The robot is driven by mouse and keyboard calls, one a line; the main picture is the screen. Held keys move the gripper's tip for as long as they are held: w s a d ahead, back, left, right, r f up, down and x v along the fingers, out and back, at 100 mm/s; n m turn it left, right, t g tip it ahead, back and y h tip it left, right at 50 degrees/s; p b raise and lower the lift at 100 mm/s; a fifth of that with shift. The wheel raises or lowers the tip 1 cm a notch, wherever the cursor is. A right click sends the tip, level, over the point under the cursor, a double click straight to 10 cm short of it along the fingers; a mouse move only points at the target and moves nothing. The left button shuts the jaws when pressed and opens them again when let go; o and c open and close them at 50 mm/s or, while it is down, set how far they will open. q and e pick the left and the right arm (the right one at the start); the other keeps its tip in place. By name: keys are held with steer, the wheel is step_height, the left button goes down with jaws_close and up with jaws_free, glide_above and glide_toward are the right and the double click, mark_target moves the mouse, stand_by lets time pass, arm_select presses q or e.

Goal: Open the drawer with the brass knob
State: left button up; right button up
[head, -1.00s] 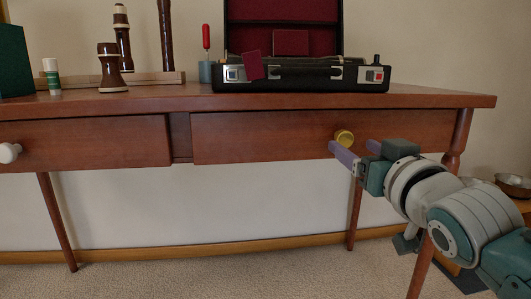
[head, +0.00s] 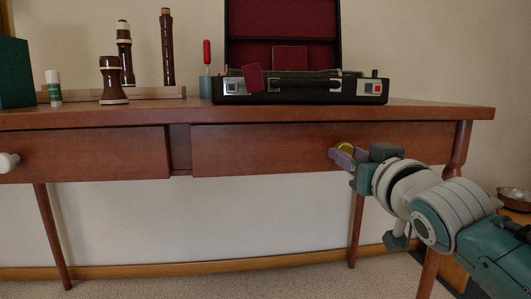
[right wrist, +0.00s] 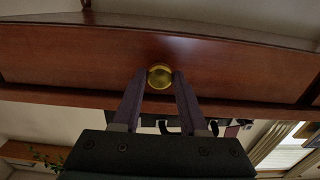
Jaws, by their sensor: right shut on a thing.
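The brass knob (head: 345,147) is on the front of the right drawer (head: 260,150) of a reddish wooden table. The drawer looks closed, its front in line with the table front. My right gripper (head: 345,155) is at the knob, its purple fingers shut on it from both sides. In the right wrist view the brass knob (right wrist: 160,76) sits between the two fingertips of the right gripper (right wrist: 160,85), in front of the drawer face (right wrist: 90,65). The fingers partly hide the knob in the head view. My left gripper is not in view.
The left drawer (head: 90,154) has a white knob (head: 8,162). On the tabletop stand an open black case (head: 300,88) with red lining, dark wooden instrument parts (head: 112,80), a glue stick (head: 53,87) and a red-handled tool (head: 207,55). A metal bowl (head: 514,199) is at right.

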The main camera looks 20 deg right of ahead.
jaws_close()
stand_by(0.8)
